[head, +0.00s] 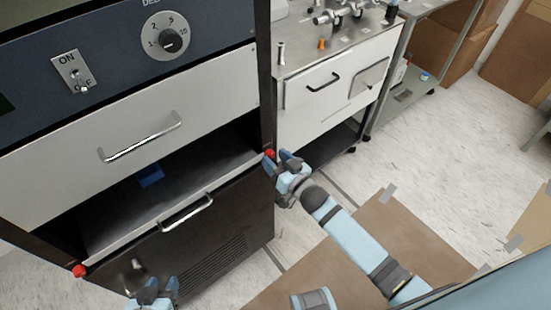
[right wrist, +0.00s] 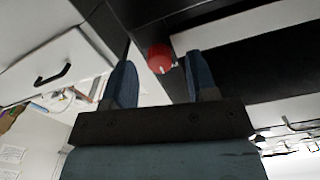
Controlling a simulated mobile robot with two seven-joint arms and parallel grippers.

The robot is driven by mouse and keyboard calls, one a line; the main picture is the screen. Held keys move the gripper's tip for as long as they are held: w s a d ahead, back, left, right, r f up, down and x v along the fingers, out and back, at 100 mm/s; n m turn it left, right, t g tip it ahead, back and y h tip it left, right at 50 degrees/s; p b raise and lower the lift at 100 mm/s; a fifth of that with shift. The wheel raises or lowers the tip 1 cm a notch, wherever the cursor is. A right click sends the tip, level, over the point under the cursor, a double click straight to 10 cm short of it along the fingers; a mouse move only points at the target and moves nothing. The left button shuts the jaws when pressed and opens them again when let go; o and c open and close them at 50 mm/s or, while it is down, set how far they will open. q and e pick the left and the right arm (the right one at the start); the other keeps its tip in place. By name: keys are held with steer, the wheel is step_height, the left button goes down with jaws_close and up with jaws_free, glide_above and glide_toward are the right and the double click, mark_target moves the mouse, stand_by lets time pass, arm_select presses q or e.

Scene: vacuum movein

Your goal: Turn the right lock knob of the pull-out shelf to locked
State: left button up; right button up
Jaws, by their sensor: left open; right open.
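The right lock knob (head: 269,153) is a red knob at the right end of the pull-out shelf (head: 180,190). In the right wrist view this red knob (right wrist: 160,58) has a pale mark on its lower edge. My right gripper (head: 283,160) is at this knob; in the right wrist view its two blue fingers (right wrist: 161,82) are apart, with the knob between them, nearer the right finger. I cannot tell whether either finger touches it. The left lock knob (head: 79,271) is red, at the shelf's left end. My left gripper (head: 152,291) is open and empty, low in front of the dark lower panel.
The shelf has a metal handle (head: 186,213), and a blue object (head: 150,176) lies on it. A white drawer (head: 130,135) is above. A white cabinet (head: 310,90) stands close to the right of the knob. Cardboard (head: 420,235) lies on the floor under my right arm.

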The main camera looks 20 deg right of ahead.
arm_select(q)
steer(key=shift+d+r, duration=0.15)
steer(key=shift+d, duration=0.2)
arm_select(e)
steer(key=shift+w, duration=0.15)
steer(key=c, duration=0.9)
steer(key=shift+c, duration=0.2)
